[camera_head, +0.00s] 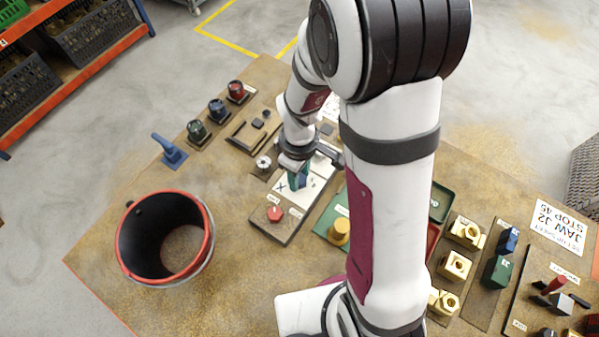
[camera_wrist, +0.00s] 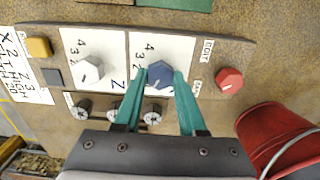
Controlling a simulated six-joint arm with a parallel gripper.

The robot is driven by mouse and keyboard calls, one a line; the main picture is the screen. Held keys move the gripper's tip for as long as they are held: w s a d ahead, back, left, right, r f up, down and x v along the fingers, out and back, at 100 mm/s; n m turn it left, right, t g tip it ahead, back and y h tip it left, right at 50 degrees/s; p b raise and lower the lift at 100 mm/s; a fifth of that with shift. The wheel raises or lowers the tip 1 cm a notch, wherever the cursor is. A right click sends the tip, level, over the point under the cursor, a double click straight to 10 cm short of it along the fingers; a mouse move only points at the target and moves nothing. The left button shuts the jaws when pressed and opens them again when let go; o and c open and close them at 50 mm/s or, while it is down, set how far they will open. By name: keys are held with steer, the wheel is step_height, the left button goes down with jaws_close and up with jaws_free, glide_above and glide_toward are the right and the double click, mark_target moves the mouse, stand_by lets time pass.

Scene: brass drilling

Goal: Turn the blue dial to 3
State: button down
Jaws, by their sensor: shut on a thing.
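The blue dial (camera_wrist: 160,75) sits on a white plate with the numerals 4, 3 and 2 beside it in the wrist view. My gripper (camera_wrist: 160,73) has its two teal fingers on either side of the dial, shut on it. Which numeral the dial points to is too small to tell. A second, pale grey dial (camera_wrist: 90,69) with its own numerals sits on the plate marked Z, to the left. In the head view my gripper (camera_head: 300,180) is down at the panel, and its fingers hide the blue dial.
A red knob (camera_wrist: 229,79) stands on the panel just right of the blue dial. A yellow button (camera_wrist: 39,46) is at the panel's left end. Small round knobs (camera_wrist: 117,110) line the near edge. A red-rimmed bucket (camera_head: 208,228) stands left of the panel in the head view.

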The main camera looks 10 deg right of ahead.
steer(key=shift+m, duration=0.3)
steer(key=m, duration=0.3)
steer(key=shift+m, duration=0.4)
steer(key=m, duration=0.4)
steer(key=shift+m, duration=0.3)
steer(key=m, duration=0.8)
steer(key=shift+m, duration=0.3)
steer(key=shift+c, duration=2.4)
jaws_free()
